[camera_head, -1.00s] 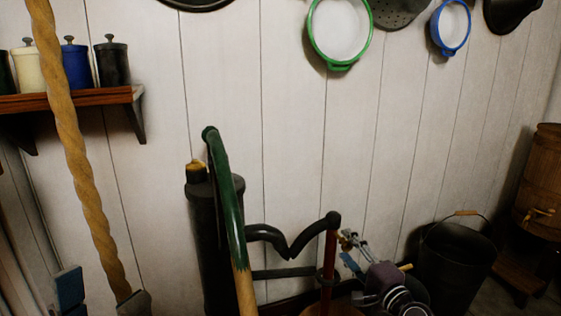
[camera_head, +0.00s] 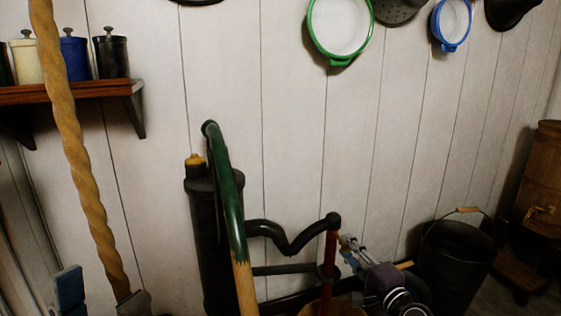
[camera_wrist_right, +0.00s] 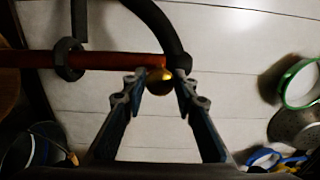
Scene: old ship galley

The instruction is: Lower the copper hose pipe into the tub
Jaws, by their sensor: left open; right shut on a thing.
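The copper hose pipe (camera_head: 327,280) is a reddish upright pipe below the black pump spout (camera_head: 278,232). In the right wrist view the pipe (camera_wrist_right: 110,61) runs sideways through a black ring. My right gripper (camera_head: 344,246) is shut on the pipe near its upper end, close to the spout's bend. Its two fingers (camera_wrist_right: 172,84) show in the wrist view with a small brass-coloured part near the tips. The brown rim of the tub (camera_head: 345,309) shows at the bottom edge, mostly cut off. My left gripper (camera_head: 100,303) is open and empty at the bottom left.
The black pump body (camera_head: 206,240) with its green and wooden handle (camera_head: 228,200) stands left of the pipe. A twisted rope (camera_head: 80,165) hangs at the left. A dark bucket (camera_head: 455,265) and a wooden barrel (camera_head: 540,185) stand at the right. Pans hang on the wall.

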